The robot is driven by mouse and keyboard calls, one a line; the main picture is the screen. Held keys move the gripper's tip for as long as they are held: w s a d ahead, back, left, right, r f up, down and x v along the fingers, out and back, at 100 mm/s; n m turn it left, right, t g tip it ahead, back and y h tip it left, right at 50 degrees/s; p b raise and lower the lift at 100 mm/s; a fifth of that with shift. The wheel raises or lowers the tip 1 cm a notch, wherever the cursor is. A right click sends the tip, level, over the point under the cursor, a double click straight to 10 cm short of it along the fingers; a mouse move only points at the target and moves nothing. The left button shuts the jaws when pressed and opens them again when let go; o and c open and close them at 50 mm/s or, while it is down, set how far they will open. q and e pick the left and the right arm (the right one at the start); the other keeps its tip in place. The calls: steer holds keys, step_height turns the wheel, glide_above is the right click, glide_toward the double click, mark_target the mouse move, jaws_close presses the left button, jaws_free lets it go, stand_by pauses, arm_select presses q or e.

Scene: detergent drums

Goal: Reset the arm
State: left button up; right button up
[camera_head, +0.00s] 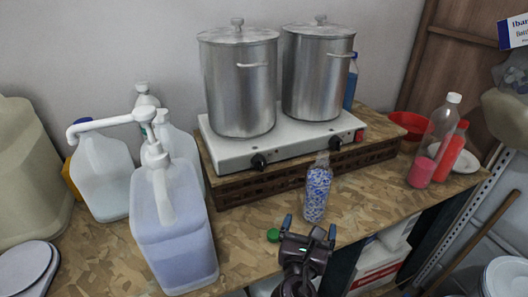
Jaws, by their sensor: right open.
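My right gripper (307,231) comes up from the bottom edge, right of centre, near the front edge of the wooden worktop (105,262). Its two fingers are spread and nothing shows between them. A clear bottle with blue and white contents (317,192) stands upright just beyond the fingers. I see a gap between the fingertips and the bottle in the picture, but cannot tell the depth exactly. A small green cap (273,235) lies at the left finger. My left gripper is not in view.
A two-burner hot plate (295,142) bears two steel pots (240,85). A large pump jug (172,225) stands at the left, with further jugs (102,175) behind it. Pink and red bottles (421,172), a red bowl (408,124) and a white plate (466,161) stand at the right.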

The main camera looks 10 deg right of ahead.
steer(key=s+d+f+m+g+y, duration=0.1)
steer(key=s+d+f+m+g, duration=0.6)
steer(key=m, duration=0.8)
steer(key=s+m+g+y, duration=0.4)
steer(key=s+m+y, duration=0.4)
steer(key=s+m, duration=0.6)
steer(key=w+f+t+b, duration=0.1)
steer(key=w+f+t, duration=0.6)
steer(key=f, duration=0.5)
steer(key=shift+w+f+b, duration=0.35)
steer(key=shift+f, duration=0.05)
